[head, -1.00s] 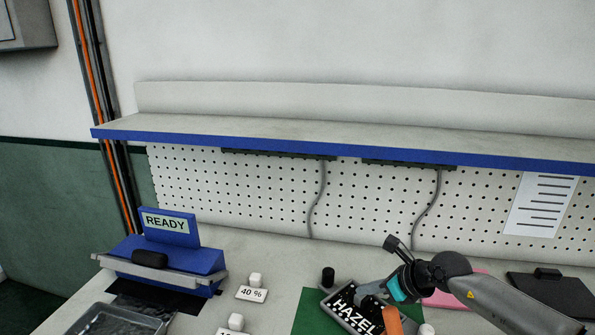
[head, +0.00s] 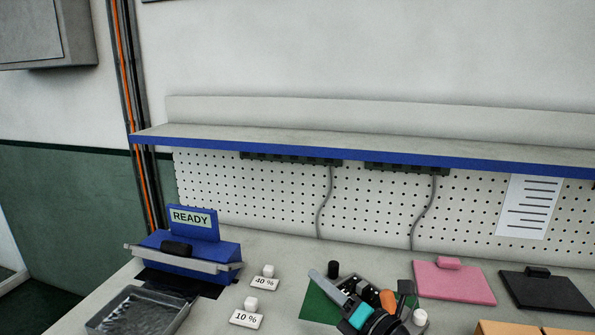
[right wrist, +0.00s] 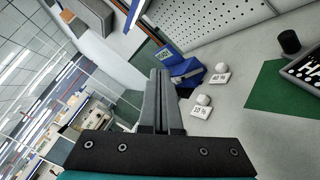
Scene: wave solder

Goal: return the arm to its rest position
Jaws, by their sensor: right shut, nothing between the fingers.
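My right gripper (head: 318,276) is at the lower middle of the head view, over the green mat (head: 318,306) and in front of the dark lettered tray, which it mostly hides. Its two grey fingers (right wrist: 160,75) lie together in the right wrist view, with nothing between them. They point up the picture toward the blue machine (right wrist: 187,72). The lettered tray (right wrist: 306,68) shows at the right edge of that view, apart from the fingers. My left gripper is in neither view.
The blue READY machine (head: 190,254) stands left, with a metal tray (head: 125,325) before it. White-knobbed cards marked 40 % (head: 264,283) and 10 % (head: 247,318) lie between. A blue-edged shelf (head: 350,163) hangs above.

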